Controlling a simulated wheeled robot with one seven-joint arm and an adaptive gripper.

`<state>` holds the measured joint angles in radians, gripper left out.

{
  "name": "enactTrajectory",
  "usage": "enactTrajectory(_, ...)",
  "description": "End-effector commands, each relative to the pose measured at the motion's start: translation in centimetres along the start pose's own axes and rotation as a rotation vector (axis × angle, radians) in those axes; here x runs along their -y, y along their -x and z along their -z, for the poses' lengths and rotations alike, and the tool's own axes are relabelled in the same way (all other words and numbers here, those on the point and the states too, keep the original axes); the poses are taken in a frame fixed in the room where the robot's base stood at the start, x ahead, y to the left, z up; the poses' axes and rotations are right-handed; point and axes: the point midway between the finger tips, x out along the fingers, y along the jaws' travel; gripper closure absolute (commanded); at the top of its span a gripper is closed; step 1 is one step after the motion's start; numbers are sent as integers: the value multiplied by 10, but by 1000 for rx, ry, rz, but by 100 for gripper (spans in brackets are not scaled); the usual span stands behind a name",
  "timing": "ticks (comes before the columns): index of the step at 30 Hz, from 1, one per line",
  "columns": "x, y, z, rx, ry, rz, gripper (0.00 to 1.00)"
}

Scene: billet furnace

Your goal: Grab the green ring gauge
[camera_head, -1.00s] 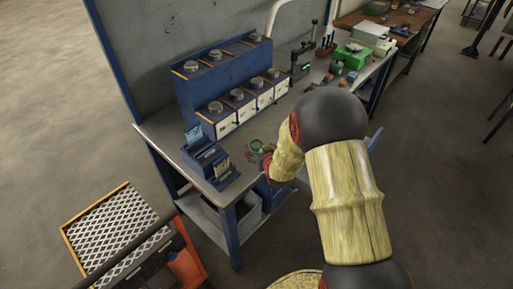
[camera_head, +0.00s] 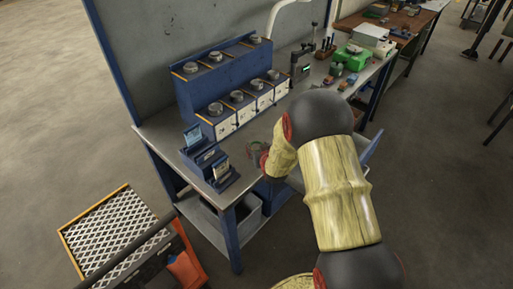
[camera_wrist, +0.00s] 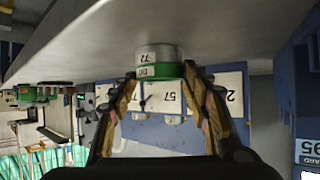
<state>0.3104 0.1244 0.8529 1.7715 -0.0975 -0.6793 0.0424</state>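The green ring gauge (camera_wrist: 160,62), a short silver cylinder with a green band and printed marks, stands on the workbench in the upside-down wrist view. My gripper (camera_wrist: 160,78) is open, with one tan-padded finger on each side of the gauge's near edge. The fingertips look close to its sides; I cannot tell whether they touch. In the head view, my gripper (camera_head: 258,152) is at the bench's front part, small and partly hidden by my wrist. The gauge is hard to make out there.
On the workbench (camera_head: 165,135), a blue stepped rack (camera_head: 215,85) with several round gauges and white numbered labels stands behind. Blue card holders (camera_head: 212,165) are to the left. A green box (camera_head: 352,57) is farther right.

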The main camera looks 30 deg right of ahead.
Motion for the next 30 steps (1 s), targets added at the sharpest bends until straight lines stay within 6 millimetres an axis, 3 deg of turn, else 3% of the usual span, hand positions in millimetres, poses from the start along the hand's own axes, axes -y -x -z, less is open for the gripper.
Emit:
enactTrajectory(17,0,0,1,-1,0,0,87)
enactTrajectory(24,0,1,3,-2,0,0,87)
enactTrajectory(30,0,10,20,-4,0,0,88)
